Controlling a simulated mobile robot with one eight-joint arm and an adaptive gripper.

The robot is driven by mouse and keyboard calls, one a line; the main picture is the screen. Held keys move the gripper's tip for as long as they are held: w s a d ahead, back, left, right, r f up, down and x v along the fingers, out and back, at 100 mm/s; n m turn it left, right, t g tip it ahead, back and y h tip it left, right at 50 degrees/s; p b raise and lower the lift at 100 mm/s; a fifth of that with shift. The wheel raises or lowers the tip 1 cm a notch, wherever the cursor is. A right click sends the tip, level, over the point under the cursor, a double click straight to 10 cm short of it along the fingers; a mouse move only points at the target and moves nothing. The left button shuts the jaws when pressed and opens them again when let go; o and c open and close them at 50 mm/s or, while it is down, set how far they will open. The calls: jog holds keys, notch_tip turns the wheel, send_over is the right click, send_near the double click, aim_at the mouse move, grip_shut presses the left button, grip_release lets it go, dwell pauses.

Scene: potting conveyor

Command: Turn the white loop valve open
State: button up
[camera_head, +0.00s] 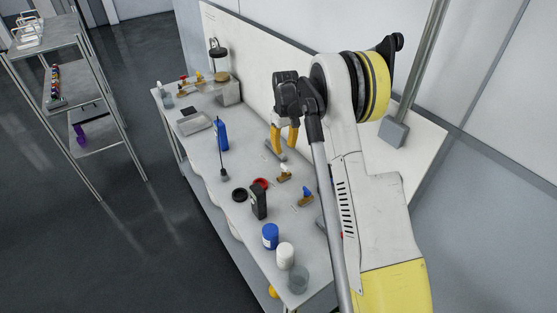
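A small brass valve with a white handle (284,173) sits on the workbench, near the middle of its length. I take it for the white loop valve; its handle is too small to show how far it is turned. My gripper (284,147), with two yellow-orange fingers, points down and appears above and slightly behind the valve in the picture. The fingers are apart with nothing visible between them. I cannot tell the exact height of the fingertips over the bench, but they look clear of the valve.
A blue-handled valve (305,198), a red ring (261,184) and a black box-shaped item (259,201) stand close by on the workbench (205,150). A blue bottle (221,134) is left of my gripper. Several jars are at the near end; a shelf rack (90,100) stands left.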

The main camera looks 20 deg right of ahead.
aim_at(284, 166)
notch_tip(284, 166, down, 10)
jog(key=shift+s+f+b, duration=0.1)
jog(key=shift+b, duration=0.9)
grip_shut()
